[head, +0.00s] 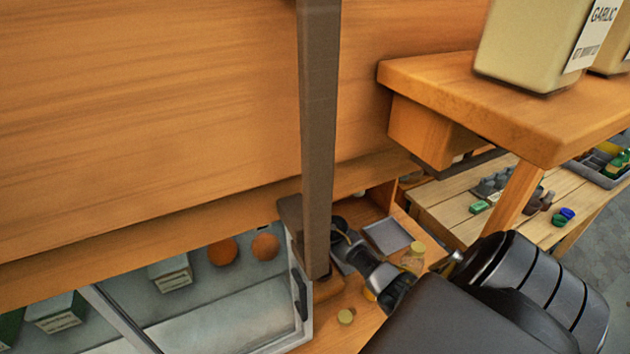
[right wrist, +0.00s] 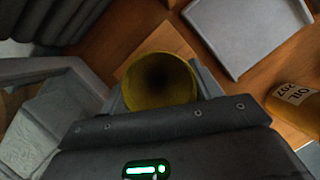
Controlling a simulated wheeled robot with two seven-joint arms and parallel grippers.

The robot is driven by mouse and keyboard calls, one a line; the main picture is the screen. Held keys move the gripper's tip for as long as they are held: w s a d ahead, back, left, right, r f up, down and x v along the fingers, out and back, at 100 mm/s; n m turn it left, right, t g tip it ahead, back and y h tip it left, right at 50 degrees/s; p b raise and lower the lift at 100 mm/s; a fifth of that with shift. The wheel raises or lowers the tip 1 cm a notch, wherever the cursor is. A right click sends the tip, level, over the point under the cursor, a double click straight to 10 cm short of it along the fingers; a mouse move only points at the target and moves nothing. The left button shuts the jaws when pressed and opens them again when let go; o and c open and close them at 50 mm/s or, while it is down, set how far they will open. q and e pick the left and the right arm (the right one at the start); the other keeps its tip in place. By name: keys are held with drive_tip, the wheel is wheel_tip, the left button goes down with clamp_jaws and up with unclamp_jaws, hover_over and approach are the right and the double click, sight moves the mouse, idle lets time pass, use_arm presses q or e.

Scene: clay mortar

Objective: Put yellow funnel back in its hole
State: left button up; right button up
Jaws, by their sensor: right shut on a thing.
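The yellow funnel (right wrist: 160,82) is in the right wrist view, its round mouth facing the camera and its inside dark. My right gripper (right wrist: 160,96) is shut on it, with grey finger parts on both sides. The funnel's lower end is hidden. In the head view my right arm reaches in from the lower right over the wooden counter, and the funnel cannot be made out clearly there. The funnel's hole is not identifiable in either view. My left gripper is not in view.
An oil bottle (right wrist: 298,103) stands to the right of the gripper. A dark post (head: 318,150) and a glass-topped case (head: 200,300) stand left. A wooden shelf (head: 500,105) overhangs the right.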

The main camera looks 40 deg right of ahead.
drive_tip(key=shift+f, duration=0.3)
drive_tip(key=shift+f, duration=0.3)
idle(0.3)
drive_tip(key=o, duration=1.1)
drive_tip(key=shift+r, duration=0.1)
drive_tip(key=v, duration=0.4)
drive_tip(key=p+v, duration=0.1)
drive_tip(key=v, duration=0.4)
drive_tip(key=shift+a+r, duration=0.15)
drive_tip(key=shift+a, duration=0.1)
drive_tip(key=shift+s+r, duration=0.25)
drive_tip(key=shift+r, duration=0.35)
